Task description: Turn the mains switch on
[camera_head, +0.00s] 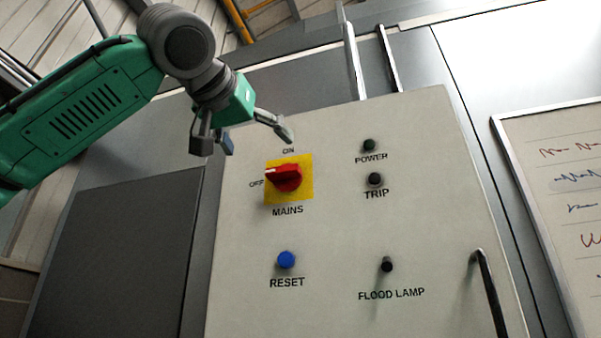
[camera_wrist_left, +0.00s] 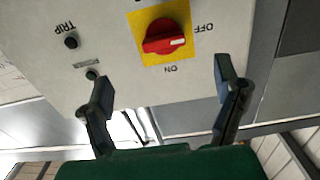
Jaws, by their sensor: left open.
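The mains switch (camera_head: 284,178) is a red rotary knob on a yellow square plate, on a light grey panel (camera_head: 330,235). Its white mark points left to OFF; ON is printed above it. My left gripper (camera_head: 245,138) is open and empty, above and to the left of the knob, apart from it. In the left wrist view, the same switch (camera_wrist_left: 165,40) shows upside down beyond the gap between the open fingers (camera_wrist_left: 165,95), with its mark towards OFF. My right gripper is not in view.
The panel also carries a blue reset button (camera_head: 286,260), black power (camera_head: 369,145) and trip (camera_head: 375,179) lamps, and a flood lamp switch (camera_head: 387,265). A dark handle (camera_head: 490,295) sticks out at lower right. A whiteboard (camera_head: 560,190) hangs at the right.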

